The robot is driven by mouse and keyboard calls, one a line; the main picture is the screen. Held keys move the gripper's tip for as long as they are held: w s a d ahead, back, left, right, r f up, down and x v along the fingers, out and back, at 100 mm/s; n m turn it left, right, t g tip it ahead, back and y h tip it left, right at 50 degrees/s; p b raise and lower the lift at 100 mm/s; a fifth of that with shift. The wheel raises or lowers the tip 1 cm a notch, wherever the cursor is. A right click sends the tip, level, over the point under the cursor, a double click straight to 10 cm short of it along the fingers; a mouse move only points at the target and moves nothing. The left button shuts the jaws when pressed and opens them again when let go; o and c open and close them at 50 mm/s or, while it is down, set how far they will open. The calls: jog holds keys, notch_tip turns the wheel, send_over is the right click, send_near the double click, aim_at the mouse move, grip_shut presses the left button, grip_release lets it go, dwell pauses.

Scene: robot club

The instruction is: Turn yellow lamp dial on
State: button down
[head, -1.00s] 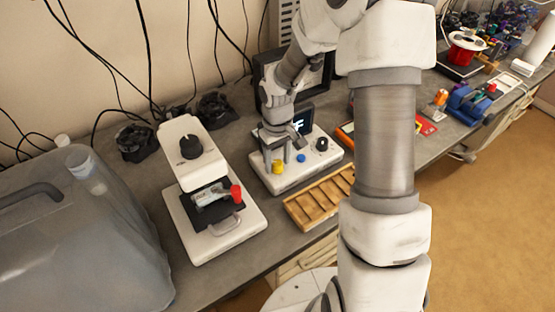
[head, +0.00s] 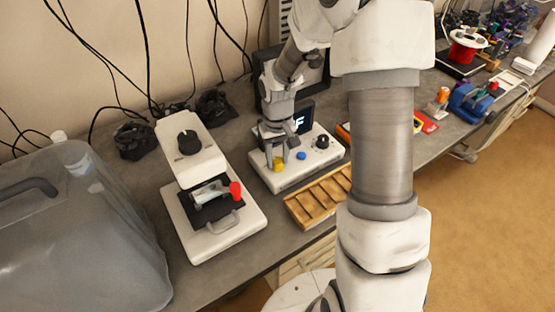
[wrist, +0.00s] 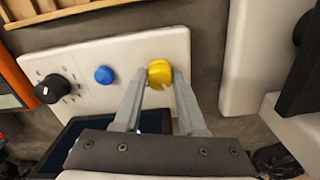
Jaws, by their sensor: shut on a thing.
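The yellow dial (wrist: 160,73) sits on the white lamp control box (wrist: 60,62), near one end of it. My gripper (wrist: 159,78) is shut on the yellow dial, with one finger on each side of it in the wrist view. In the head view the yellow dial (head: 279,165) shows at the left front of the box, with my gripper (head: 277,160) over it, pointing down. A blue button (wrist: 104,74) and a black knob (wrist: 50,89) are on the same box. A dark screen (head: 299,122) with a light letter stands behind them.
A white device with a black knob (head: 189,143) and a red knob (head: 235,190) stands left of the box. A wooden tray (head: 320,196) lies close in front. A large grey translucent container (head: 80,230) fills the left. Cables hang along the wall.

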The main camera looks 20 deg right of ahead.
aim_at(277, 160)
jog(key=m+b, duration=0.1)
jog(key=m, duration=0.2)
jog(key=shift+m+b, duration=0.3)
jog(key=shift+m, duration=0.1)
jog(key=m, duration=0.3)
jog(key=shift+m+b, duration=0.3)
jog(key=shift+b, duration=0.05)
jog(key=m, duration=0.3)
jog(key=shift+m, duration=0.3)
jog(key=shift+m+p, duration=0.5)
jog(key=shift+m, duration=1.7)
jog(key=shift+c, duration=2.4)
grip_release()
notch_tip(277, 160, up, 18)
jog(key=p, duration=0.1)
jog(key=shift+f, duration=0.25)
